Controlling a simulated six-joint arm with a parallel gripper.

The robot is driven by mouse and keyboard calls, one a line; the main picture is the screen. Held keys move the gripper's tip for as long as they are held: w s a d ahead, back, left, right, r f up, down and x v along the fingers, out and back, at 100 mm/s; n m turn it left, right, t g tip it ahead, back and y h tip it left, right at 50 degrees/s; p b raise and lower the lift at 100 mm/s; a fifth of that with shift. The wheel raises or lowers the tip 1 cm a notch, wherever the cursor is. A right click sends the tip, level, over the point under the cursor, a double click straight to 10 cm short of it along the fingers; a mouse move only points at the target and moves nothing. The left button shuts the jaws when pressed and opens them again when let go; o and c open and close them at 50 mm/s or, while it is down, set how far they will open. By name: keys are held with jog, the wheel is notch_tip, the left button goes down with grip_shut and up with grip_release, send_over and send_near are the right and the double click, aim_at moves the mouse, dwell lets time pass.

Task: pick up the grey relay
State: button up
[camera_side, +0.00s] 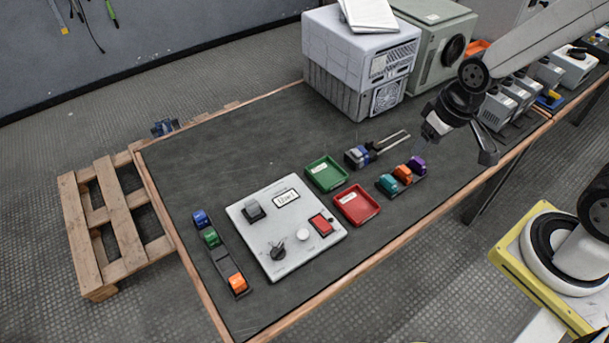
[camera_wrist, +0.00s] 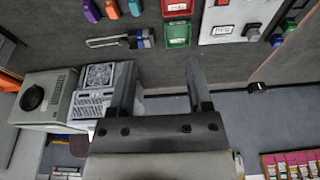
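A small grey block (camera_side: 254,210), which looks like the grey relay, sits on the upper left of a white control panel (camera_side: 276,256). It also shows in the wrist view (camera_wrist: 252,32), at the upper right. My gripper (camera_side: 461,143) is high over the right part of the bench, well away from the block. In the wrist view its two fingers (camera_wrist: 159,72) are wide apart with nothing between them. The panel also carries a display, a red part, a black knob and a white button.
A rail (camera_side: 222,262) with blue, green and orange blocks lies left of the panel. Green (camera_side: 326,173) and red (camera_side: 356,205) trays, a blue-grey tool (camera_side: 368,152) and a rack of teal, orange and purple blocks (camera_side: 401,175) lie right of it. Large equipment boxes (camera_side: 360,62) stand behind.

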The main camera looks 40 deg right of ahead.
jog(key=shift+o, duration=0.8)
jog(key=shift+w, duration=0.1)
jog(key=m+g+y, duration=0.3)
jog(key=m+y, duration=0.2)
jog(key=m, duration=1.3)
send_over(252, 204)
jog(key=d, duration=0.3)
notch_tip(252, 204, down, 18)
jog(key=shift+a+f+h, duration=0.15)
jog(key=shift+a+f, duration=0.15)
jog(key=shift+f, duration=0.25)
jog(key=shift+a+f+h, duration=0.15)
jog(key=shift+a+f, duration=0.1)
jog(key=shift+f, duration=0.3)
jog(key=shift+x, duration=2.6)
